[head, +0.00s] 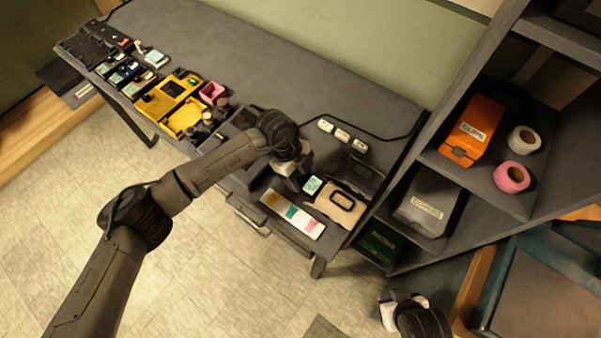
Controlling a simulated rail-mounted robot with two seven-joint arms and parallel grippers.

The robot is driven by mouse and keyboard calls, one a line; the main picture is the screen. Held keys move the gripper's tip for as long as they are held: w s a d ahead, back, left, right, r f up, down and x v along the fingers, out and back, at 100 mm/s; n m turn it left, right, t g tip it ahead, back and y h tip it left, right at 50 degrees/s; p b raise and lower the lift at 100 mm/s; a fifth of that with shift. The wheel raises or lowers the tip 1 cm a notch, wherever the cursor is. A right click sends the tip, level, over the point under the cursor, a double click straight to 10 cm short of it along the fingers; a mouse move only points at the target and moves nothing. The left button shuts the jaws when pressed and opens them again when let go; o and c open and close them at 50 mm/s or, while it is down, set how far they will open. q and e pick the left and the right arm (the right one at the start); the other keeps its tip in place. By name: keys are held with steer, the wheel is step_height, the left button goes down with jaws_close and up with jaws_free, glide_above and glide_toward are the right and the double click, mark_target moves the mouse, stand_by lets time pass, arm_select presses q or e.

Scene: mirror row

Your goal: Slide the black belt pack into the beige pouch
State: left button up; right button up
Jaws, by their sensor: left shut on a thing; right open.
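The beige pouch (337,210) lies near the right end of the grey table, with a dark loop-like frame on its top. My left gripper (298,181) is just left of the pouch and is shut on a small dark thing with a pale green face (313,185), which looks like the black belt pack. The fingers and wrist hide most of it. It is close to the pouch's left edge; I cannot tell whether they touch. My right gripper (392,303) is open and empty, low at the right, away from the table.
A colour-striped card (292,214) lies at the table's front edge. Small white blocks (342,134) and a cable lie behind. Yellow trays (168,100) and several devices fill the left part. A shelf with an orange clips box (472,129) and a grey covers box (428,202) stands right.

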arm_select(q)
steer(key=shift+f, duration=0.3)
arm_select(e)
steer(key=shift+f, duration=0.3)
arm_select(q)
steer(key=o, duration=1.1)
arm_select(e)
steer(key=shift+a, duration=0.15)
arm_select(q)
steer(key=v, duration=1.4)
steer(key=shift+f, duration=0.1)
